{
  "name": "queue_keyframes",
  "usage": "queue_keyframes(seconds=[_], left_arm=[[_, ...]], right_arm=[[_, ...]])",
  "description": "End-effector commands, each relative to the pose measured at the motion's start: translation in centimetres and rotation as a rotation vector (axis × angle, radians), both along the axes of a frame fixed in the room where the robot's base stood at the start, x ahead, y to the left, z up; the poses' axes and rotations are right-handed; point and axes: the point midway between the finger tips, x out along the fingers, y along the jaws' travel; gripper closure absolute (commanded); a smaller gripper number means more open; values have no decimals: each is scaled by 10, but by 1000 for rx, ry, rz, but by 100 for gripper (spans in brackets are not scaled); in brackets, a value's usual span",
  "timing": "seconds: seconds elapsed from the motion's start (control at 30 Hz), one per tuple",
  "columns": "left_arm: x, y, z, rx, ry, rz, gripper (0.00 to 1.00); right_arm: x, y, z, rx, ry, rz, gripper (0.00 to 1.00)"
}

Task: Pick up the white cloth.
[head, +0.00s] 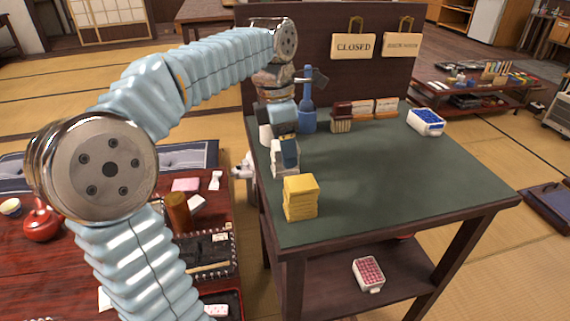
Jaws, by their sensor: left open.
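My left arm comes in from the left and arches over the green-topped stand. My left gripper (288,160) points down near the stand's left edge, and it is open. A white folded cloth (279,168) shows partly at the gripper's fingers, just behind a yellow folded stack (300,198). The gripper hides part of the white cloth, and I cannot tell whether the fingers touch it. My right gripper is not in view.
A blue bottle-like object (307,118) stands just behind the gripper. A brown-topped holder (341,118), small signs (374,109) and a white box with blue contents (426,122) stand along the back. The middle and right of the green top (410,175) are clear.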

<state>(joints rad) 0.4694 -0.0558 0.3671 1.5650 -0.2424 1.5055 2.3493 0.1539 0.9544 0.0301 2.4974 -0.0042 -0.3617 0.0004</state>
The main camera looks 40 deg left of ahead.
Motion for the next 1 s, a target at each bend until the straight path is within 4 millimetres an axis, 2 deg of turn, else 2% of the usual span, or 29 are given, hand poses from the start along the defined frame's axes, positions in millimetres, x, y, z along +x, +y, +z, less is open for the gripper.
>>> queue_keyframes(seconds=[0.1, 0.33, 0.6, 0.7, 1.0], left_arm=[[1, -1, -10, -1, 1, 1, 26], [1, -1, -10, -1, -1, 1, 27], [1, -1, -10, 0, 0, 1, 68], [1, -1, -10, 0, 0, 1, 81], [1, -1, -6, -1, -1, 0, 81]], right_arm=[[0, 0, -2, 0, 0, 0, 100], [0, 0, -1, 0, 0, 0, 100], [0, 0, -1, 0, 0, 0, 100], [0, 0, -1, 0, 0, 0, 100], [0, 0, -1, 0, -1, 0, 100]])
